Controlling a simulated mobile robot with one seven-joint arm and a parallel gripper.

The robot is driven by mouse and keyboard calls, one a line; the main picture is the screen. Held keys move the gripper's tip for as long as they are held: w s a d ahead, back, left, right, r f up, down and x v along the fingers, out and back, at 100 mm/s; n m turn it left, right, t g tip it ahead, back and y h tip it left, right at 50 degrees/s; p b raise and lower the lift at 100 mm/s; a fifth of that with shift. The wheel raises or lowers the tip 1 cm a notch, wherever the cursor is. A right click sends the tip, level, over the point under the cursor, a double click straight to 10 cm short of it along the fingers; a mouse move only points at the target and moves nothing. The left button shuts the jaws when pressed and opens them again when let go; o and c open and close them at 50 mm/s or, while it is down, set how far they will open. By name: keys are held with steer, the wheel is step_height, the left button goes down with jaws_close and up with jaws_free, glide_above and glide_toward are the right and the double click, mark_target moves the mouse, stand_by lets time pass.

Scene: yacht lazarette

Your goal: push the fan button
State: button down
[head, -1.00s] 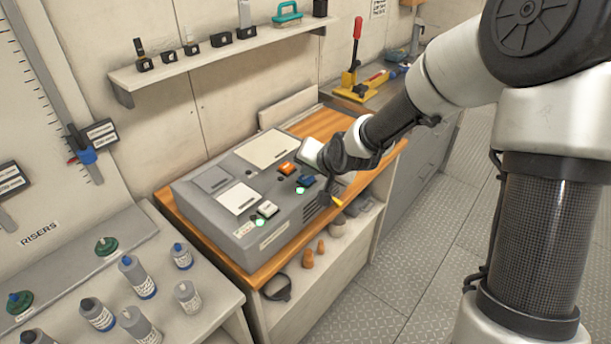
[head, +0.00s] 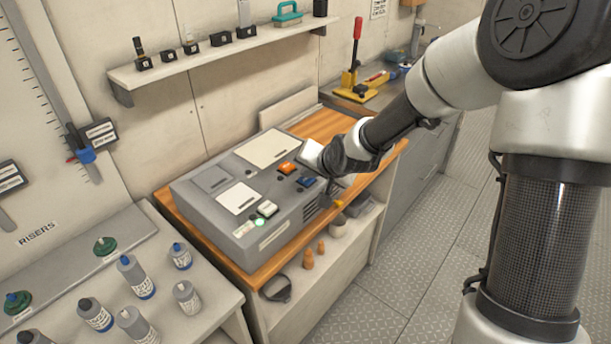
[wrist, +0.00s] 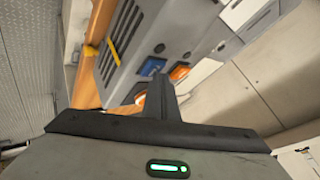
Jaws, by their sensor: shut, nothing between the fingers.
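A grey control box (head: 218,222) sits on a wooden top. Its face carries an orange button (head: 286,168), a blue button (head: 307,182) and a white button (head: 267,208). I cannot read which is the fan button. A green light glows beside the white button; the indicator by the blue button looks dark. My gripper (head: 325,200) is shut and empty, near the box's right front edge, close to the blue button. In the wrist view, the shut fingers (wrist: 160,84) point toward the blue button (wrist: 151,67) and the orange button (wrist: 179,71). Contact cannot be made out.
A shelf (head: 215,58) with small items runs along the wall behind the box. Several bottles stand on the bench (head: 205,318) at the lower left. A yellow tool with a red handle (head: 357,28) stands behind my arm. The floor at right is open.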

mark_target(308, 181)
steer(key=shift+r+p, duration=0.3)
steer(key=shift+r, duration=0.15)
step_height(308, 181, up, 6)
steer(key=p, duration=0.5)
